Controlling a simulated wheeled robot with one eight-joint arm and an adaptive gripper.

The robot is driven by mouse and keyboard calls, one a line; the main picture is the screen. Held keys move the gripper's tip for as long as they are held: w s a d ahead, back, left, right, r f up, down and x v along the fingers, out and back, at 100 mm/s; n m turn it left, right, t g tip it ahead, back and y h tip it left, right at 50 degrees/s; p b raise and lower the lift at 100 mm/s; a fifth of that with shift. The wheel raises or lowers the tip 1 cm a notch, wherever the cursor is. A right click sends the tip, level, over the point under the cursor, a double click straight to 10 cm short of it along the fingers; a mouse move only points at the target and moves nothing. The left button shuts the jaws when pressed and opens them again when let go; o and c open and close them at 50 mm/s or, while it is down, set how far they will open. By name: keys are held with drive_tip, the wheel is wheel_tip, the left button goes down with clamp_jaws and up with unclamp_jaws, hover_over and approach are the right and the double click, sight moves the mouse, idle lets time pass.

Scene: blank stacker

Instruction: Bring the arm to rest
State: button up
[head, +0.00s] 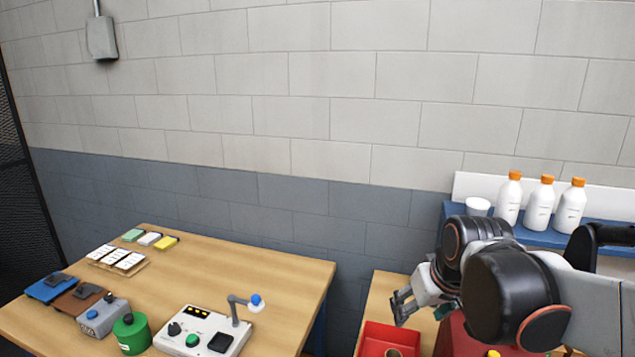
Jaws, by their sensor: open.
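My gripper (402,307) is at the lower right in the head view, at the end of my folded arm. Its fingers are apart and nothing shows between them. It appears above or in front of a wooden surface and close to a red bin (375,335). I cannot tell its exact height over the bin. My arm's dark joints hide part of what lies behind them.
A wooden table (250,275) at left holds a control box (205,330), a green container (131,333), clipboards (55,287) and coloured blocks (150,239). White bottles (540,206) with orange caps stand on a blue shelf at right. A gap separates the two wooden surfaces.

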drive_tip(key=s+f+m+t+b, duration=0.1)
drive_tip(key=s+f+b, duration=0.2)
drive_tip(key=s, duration=1.1)
drive_tip(key=shift+f+m+t+h, duration=0.3)
drive_tip(key=shift+t, duration=0.1)
